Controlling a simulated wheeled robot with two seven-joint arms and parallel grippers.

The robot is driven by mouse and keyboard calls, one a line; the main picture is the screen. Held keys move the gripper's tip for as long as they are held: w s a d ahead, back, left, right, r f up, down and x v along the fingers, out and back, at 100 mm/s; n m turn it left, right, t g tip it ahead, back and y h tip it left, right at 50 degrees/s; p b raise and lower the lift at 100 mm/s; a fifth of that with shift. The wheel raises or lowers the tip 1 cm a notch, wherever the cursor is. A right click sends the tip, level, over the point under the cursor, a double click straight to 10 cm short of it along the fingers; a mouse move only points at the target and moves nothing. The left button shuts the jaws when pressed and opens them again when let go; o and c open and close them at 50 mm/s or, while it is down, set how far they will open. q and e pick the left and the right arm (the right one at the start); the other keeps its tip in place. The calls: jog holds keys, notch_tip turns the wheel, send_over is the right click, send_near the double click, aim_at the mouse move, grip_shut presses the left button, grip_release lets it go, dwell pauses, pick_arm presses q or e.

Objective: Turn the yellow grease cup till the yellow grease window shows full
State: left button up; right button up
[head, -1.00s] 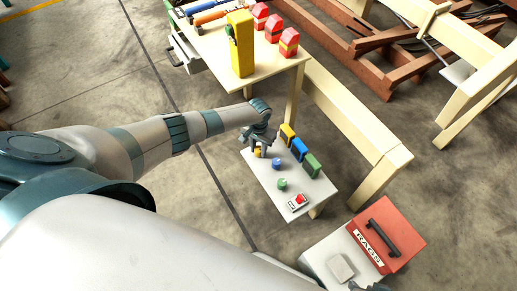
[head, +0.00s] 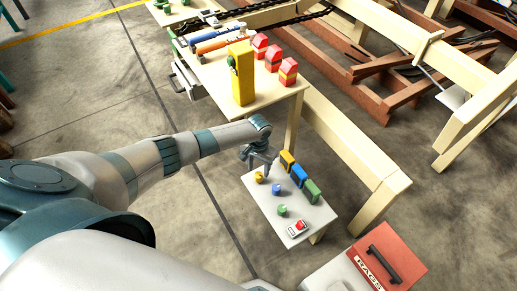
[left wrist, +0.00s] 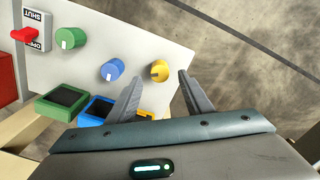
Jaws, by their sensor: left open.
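The yellow grease cup (head: 259,177) stands at the far left end of the small white table's top. In the left wrist view the yellow cup (left wrist: 160,70) shows a pale mark on its face, toward the left. My left gripper (head: 261,164) is open and empty, just beyond the cup and apart from it. In the left wrist view its fingertips (left wrist: 160,75) appear on either side of the cup. The yellow grease window (head: 288,161) stands along the table's back edge. In the left wrist view my gripper mostly hides it, and its level cannot be read. My right gripper is not in view.
A blue cup (head: 276,189) and a green cup (head: 282,210) stand beside the yellow one, with blue (head: 299,175) and green (head: 312,191) windows behind. A red switch (head: 298,228) is at the near end. A wooden beam (head: 355,140) runs close behind the table.

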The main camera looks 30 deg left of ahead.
aim_at(259, 175)
pick_arm(q)
notch_tip(259, 175, up, 12)
jog(key=p, duration=0.1)
jog(key=shift+p, duration=0.4)
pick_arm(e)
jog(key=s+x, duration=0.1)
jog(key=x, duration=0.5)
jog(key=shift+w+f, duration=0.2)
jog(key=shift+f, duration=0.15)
pick_arm(q)
jog(key=shift+d+f, duration=0.1)
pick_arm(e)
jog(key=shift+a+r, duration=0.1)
